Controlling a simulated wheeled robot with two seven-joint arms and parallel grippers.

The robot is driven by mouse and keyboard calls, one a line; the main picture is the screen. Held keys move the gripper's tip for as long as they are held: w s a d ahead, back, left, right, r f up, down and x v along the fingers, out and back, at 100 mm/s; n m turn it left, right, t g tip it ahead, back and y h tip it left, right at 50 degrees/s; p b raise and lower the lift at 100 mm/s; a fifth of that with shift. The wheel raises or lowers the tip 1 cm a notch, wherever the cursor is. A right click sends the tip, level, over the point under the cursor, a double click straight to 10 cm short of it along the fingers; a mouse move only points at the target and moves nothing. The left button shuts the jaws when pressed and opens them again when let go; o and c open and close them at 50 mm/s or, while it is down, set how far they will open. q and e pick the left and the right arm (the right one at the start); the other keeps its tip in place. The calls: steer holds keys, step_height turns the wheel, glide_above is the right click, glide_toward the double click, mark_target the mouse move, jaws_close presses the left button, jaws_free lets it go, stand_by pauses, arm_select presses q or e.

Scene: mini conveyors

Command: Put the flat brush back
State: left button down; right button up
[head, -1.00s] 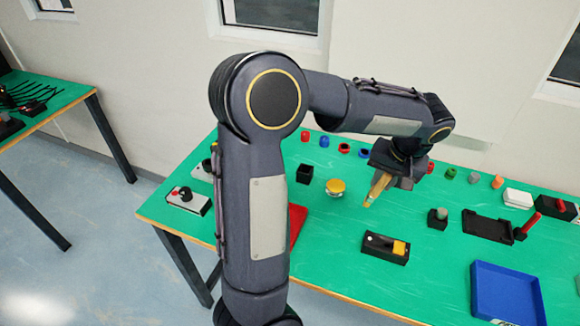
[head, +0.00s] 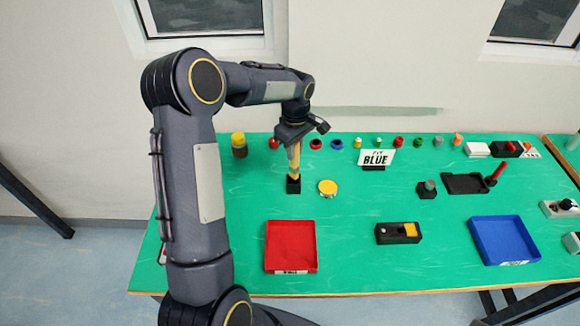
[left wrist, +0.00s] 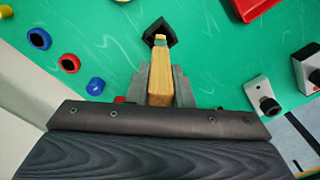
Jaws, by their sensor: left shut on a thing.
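The flat brush has a pale wooden handle and shows in the head view (head: 294,162) and the left wrist view (left wrist: 160,88). My left gripper (head: 293,143) is shut on it, and its grey fingers also show in the left wrist view (left wrist: 161,80). The brush hangs nearly upright, lower end down. The small black square holder (head: 293,187) is directly under that end; it also shows in the left wrist view (left wrist: 147,33). The brush's end overlaps the holder's opening. I cannot tell whether it is inside or just above. My right gripper is out of view.
A yellow-topped round button (head: 328,188) stands close right of the holder. A red tray (head: 291,262) is in front, a blue tray (head: 478,240) at the right. A black box with a yellow part (head: 398,233) lies between.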

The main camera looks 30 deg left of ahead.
mark_target(294, 163)
arm_select(q)
step_height(294, 163, down, 6)
steer(key=b, duration=0.3)
steer(key=shift+r, duration=0.2)
steer(key=shift+f, duration=0.25)
steer(key=c, duration=1.3)
jaws_free()
steer(key=shift+r, duration=0.1)
